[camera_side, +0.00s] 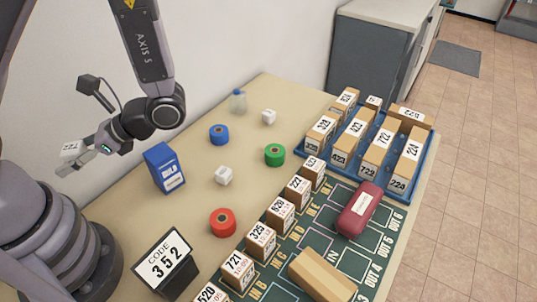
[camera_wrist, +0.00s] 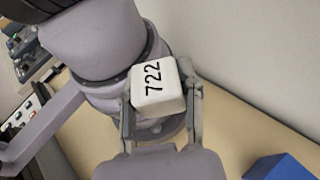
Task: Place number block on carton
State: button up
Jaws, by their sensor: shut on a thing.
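My gripper (camera_side: 78,160) is raised at the far left, above the table and close to my own base. It is shut on a white number block (camera_wrist: 158,88); the wrist view shows 722 on its face. The block also shows at the gripper's tip in the side view (camera_side: 72,148). Brown cartons with white number labels stand in a blue tray at the back right; one carton (camera_side: 376,150) appears to read 722. Smaller brown cartons stand in a row along the green mat, one (camera_side: 297,190) apparently reading 722. The gripper is far from all cartons.
A sign (camera_side: 163,262) reads CODE 352. A red case (camera_side: 359,209) lies on the mat.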

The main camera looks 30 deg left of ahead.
jog(key=s+d+n+g+h, duration=0.35)
jog(key=d+n+h, duration=0.25)
jog(key=d, duration=0.3)
jog(key=n+t+h, duration=0.9)
jog(key=n+h, duration=0.7)
send_over(327, 281)
jog(key=shift+g, duration=0.25)
jog(key=f, duration=1.3)
jog(key=shift+s+a+f, duration=0.15)
jog(key=shift+a+f, duration=0.05)
jog(key=shift+a, duration=0.1)
jog(key=shift+d+f, duration=0.2)
jog(key=shift+f, duration=1.7)
